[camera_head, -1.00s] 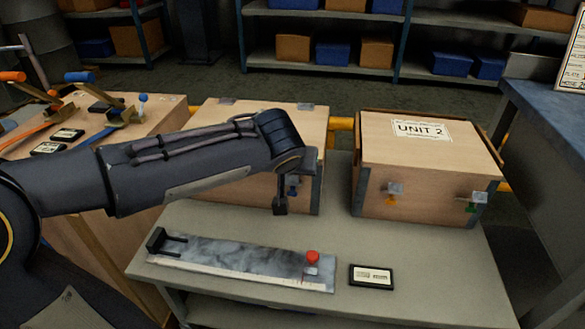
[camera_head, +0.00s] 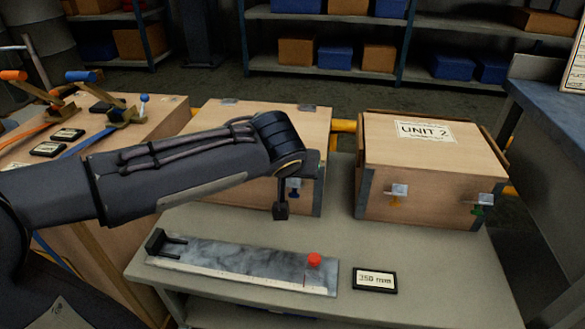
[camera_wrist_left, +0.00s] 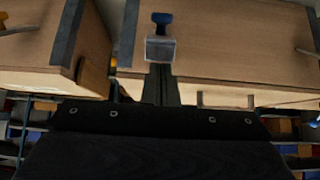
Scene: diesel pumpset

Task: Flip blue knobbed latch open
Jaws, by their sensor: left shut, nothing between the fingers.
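The blue knobbed latch (camera_head: 294,187) is on the front face of the middle wooden box (camera_head: 318,165), near its right corner. In the left wrist view its blue knob (camera_wrist_left: 162,18) sticks out beyond a small clear-grey plate (camera_wrist_left: 160,50). My left gripper (camera_head: 281,212) hangs in front of that box, just left of the latch in the head view. In the left wrist view its fingers (camera_wrist_left: 160,85) are together, empty, with their tips close to the plate. I cannot tell whether they touch it. My right gripper is not in view.
The UNIT 2 box (camera_head: 430,165) stands to the right, with a yellow-knobbed latch (camera_head: 397,194) and a green-knobbed latch (camera_head: 481,204). A metal strip with a red knob (camera_head: 314,261) and a "350 mm" plate (camera_head: 375,280) lie on the bench in front.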

